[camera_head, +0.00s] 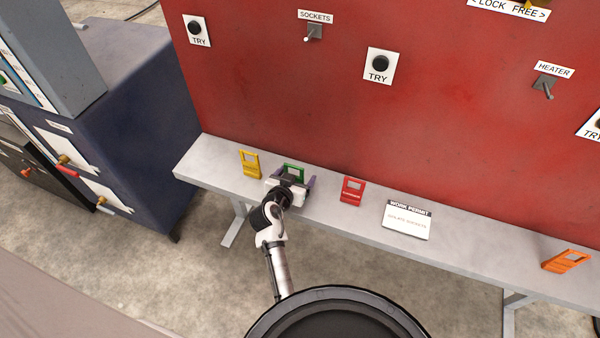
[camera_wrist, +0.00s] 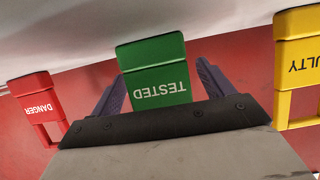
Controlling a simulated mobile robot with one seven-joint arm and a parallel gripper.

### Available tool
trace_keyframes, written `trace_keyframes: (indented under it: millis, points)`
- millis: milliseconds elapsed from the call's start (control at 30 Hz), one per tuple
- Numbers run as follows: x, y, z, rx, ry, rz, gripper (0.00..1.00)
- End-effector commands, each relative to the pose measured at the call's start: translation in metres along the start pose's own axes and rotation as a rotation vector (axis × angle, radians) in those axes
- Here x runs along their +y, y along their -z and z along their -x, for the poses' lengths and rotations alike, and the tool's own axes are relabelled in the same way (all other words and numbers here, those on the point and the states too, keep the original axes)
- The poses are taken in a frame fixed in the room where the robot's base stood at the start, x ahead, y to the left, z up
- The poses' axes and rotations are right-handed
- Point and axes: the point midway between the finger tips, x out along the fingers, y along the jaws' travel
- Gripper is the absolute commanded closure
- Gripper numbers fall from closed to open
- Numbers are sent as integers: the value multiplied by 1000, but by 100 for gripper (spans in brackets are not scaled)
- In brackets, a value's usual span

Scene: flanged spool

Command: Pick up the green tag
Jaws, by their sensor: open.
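The green tag (camera_head: 293,172) stands on the grey bench against the red panel, partly hidden by my gripper in the head view. In the wrist view the green tag (camera_wrist: 157,75) reads "TESTED" upside down and sits between the two purple fingers. My gripper (camera_head: 292,182) is open, with one finger on each side of the tag. In the wrist view my gripper (camera_wrist: 160,90) shows a gap between each finger and the tag's edges at the near end; I cannot tell whether the fingers touch it further in.
On the bench (camera_head: 330,212), a yellow tag (camera_head: 250,164) stands left of the green one and a red tag (camera_head: 352,191) right. The red panel (camera_head: 300,100) rises behind the bench.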

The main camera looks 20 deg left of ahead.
Motion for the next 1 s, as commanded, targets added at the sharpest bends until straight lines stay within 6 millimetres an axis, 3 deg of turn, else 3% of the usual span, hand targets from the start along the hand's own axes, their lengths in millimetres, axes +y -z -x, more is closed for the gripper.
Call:
trace_keyframes:
  millis: [300, 667, 1000]
  points:
    - [-1, -2, 1, 0, 0, -1, 20]
    - [-1, -2, 1, 0, 0, -1, 67]
    - [-1, 2, 2, 2, 0, -1, 68]
